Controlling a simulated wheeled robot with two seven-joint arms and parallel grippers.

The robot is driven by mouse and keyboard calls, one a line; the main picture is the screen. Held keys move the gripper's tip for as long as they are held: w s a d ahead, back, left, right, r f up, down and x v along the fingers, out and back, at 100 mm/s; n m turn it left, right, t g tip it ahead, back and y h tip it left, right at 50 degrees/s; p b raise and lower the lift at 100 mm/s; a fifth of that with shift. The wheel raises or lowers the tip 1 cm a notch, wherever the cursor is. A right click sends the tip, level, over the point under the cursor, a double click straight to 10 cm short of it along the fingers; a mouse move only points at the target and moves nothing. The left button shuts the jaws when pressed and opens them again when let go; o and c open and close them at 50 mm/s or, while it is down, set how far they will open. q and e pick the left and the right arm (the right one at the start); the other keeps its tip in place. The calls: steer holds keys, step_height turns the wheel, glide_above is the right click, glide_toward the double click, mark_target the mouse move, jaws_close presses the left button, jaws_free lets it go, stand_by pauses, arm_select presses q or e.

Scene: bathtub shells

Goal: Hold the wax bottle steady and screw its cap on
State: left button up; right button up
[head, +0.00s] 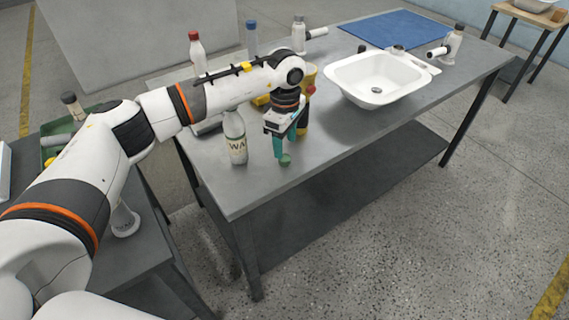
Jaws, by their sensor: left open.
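The wax bottle (236,143), a clear-white bottle with a label reading "WA", stands upright on the grey workbench (248,190) near its front left corner. Its neck is close under my left arm, and I see no cap on it. My left gripper (283,157) has teal fingers. It points down just right of the bottle, apart from it, and is open. A small round green piece shows at the fingertips; I cannot tell whether it is a cap or part of the fingers. My right gripper is out of view.
A white basin (378,80) and a blue mat (394,30) lie further right and back. Red-capped (196,52) and blue-capped (252,40) bottles stand behind my arm. A yellow-and-black tool (304,118) is close behind the gripper. The front right bench top is clear.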

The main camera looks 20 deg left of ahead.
mark_target(284, 157)
arm_select(q)
step_height(284, 157, down, 5)
steer(key=b, duration=0.2)
steer(key=shift+w+a+f+b, duration=0.1)
steer(key=shift+w+f+b, duration=0.05)
steer(key=shift+b, duration=0.25)
steer(key=shift+c, duration=0.5)
steer(key=c, duration=0.9)
